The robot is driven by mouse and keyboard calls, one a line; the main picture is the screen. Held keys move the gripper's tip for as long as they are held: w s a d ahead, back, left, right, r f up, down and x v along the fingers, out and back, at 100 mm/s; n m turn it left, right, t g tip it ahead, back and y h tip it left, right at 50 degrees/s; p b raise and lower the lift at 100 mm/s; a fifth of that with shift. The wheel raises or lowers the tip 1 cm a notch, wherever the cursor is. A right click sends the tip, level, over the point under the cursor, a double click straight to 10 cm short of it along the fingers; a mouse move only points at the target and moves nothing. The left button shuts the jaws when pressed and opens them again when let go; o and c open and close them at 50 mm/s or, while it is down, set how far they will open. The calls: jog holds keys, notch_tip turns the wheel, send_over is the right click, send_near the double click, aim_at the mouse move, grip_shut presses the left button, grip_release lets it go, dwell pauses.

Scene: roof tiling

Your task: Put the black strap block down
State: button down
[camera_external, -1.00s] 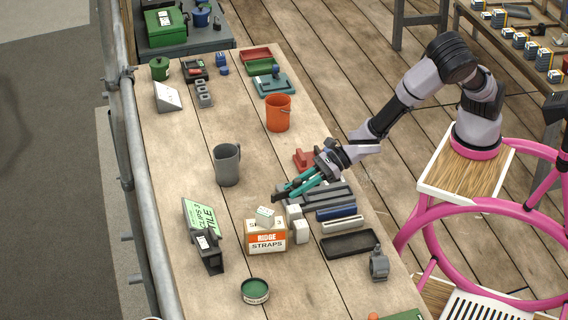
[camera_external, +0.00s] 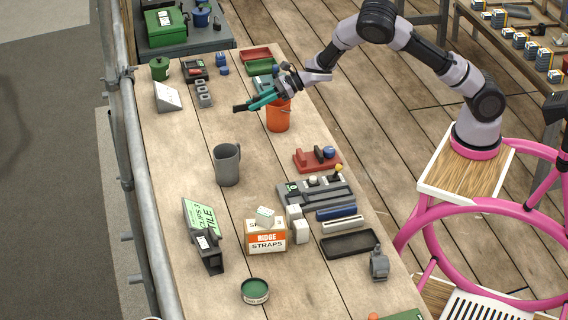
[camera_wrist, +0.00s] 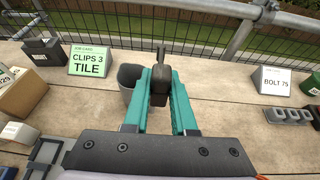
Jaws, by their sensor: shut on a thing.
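My gripper (camera_external: 250,105) has teal fingers and is shut on the black strap block (camera_external: 239,108). It holds the block in the air in front of and above the orange bucket. In the wrist view the black strap block (camera_wrist: 160,86) sits between the teal fingertips, with a thin upright part at its far end. The fingers hide part of its sides. The block touches nothing but the fingers as far as I can see.
A grey mug (camera_external: 227,165) stands mid-table. The orange bucket (camera_external: 278,118) is close beneath my wrist. A Ridge Straps box (camera_external: 266,238) and a green Clips 3 Tile card (camera_external: 202,216) stand nearer the front. A Bolt 75 card (camera_external: 168,97) is at the far left. Bare wood (camera_external: 185,140) lies between.

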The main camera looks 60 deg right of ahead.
send_over(262, 150)
notch_tip(262, 150, down, 21)
jog(key=shift+f, duration=0.1)
dwell(0.5)
jog(key=shift+f, duration=0.2)
jog(key=c, duration=0.7)
grip_release()
jog(key=shift+c, duration=0.2)
jog(key=shift+r, duration=0.1)
jog(key=shift+s+d+r, duration=0.15)
jog(key=shift+d+r, duration=0.05)
jog(key=v, duration=1.1)
jog(key=shift+s+d+r, duration=0.1)
jog(key=shift+s+r, duration=0.05)
jog(key=shift+s, duration=0.15)
